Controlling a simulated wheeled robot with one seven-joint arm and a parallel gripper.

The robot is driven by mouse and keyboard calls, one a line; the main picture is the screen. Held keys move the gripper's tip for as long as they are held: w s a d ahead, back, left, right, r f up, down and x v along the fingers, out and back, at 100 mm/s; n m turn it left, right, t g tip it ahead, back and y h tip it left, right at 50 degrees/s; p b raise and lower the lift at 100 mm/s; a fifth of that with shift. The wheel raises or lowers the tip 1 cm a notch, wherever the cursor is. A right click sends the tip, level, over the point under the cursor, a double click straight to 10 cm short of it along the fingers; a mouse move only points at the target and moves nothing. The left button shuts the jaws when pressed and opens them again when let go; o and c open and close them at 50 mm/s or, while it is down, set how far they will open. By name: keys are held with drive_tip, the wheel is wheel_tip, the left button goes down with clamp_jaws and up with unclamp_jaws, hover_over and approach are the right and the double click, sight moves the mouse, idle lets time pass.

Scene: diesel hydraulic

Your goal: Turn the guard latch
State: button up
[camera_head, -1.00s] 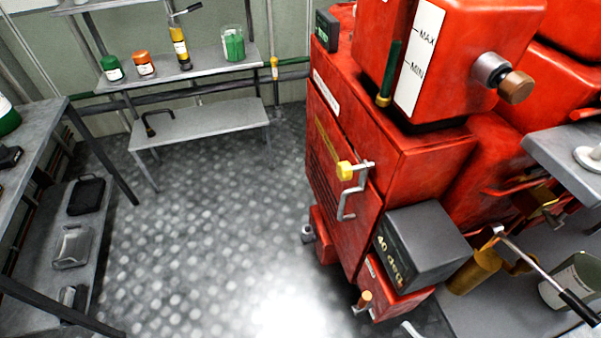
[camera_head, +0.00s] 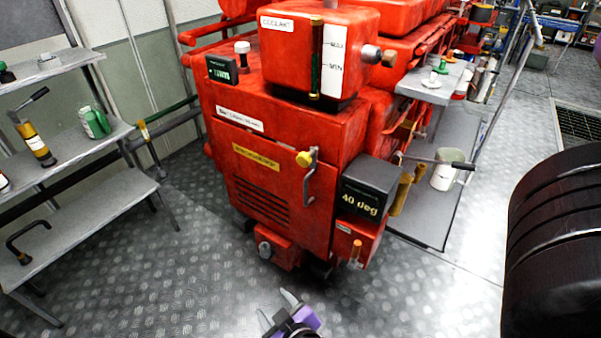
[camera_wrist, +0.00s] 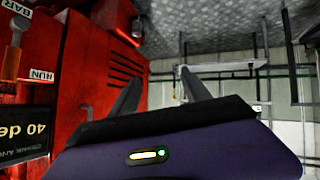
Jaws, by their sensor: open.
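The guard latch (camera_head: 303,158) is a yellow knob at the top of a bent grey handle (camera_head: 311,180). It is mounted near the right edge of the slotted front panel of a red machine (camera_head: 285,125). The handle hangs downward. My gripper (camera_head: 277,306) is low at the bottom of the head view, over the floor, well below and apart from the latch. It is open and empty. In the wrist view my two fingers (camera_wrist: 158,82) stand apart, with the red machine on the left. I cannot make out the latch there.
A dark box marked "40 deg" (camera_head: 365,192) juts out to the right of the latch. A metal shelf (camera_head: 75,165) with a green can (camera_head: 95,122) stands at left. A big black ribbed cylinder (camera_head: 555,245) is at right. The patterned floor (camera_head: 195,265) before the machine is clear.

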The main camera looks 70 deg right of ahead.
drive_tip(key=w+d+r+m+g+h, duration=0.2)
drive_tip(key=w+d+r+m+h, duration=0.15)
drive_tip(key=d, duration=0.45)
drive_tip(key=m+g+h+p, duration=0.2)
drive_tip(key=m+g+h, duration=0.5)
drive_tip(key=m+g, duration=0.5)
approach(301, 162)
drive_tip(key=s+x, duration=0.1)
drive_tip(key=x, duration=0.2)
drive_tip(key=shift+m+t, duration=0.35)
drive_tip(key=shift+t, duration=0.05)
drive_tip(key=x, duration=0.2)
drive_tip(key=p+x, duration=0.1)
drive_tip(key=x, duration=0.2)
drive_tip(key=shift+w+d+r+p, duration=0.1)
drive_tip(key=shift+d+r+p, duration=0.2)
drive_tip(key=shift+d, duration=0.1)
drive_tip(key=shift+d+f, duration=0.2)
drive_tip(key=shift+d, duration=0.5)
clamp_jaws()
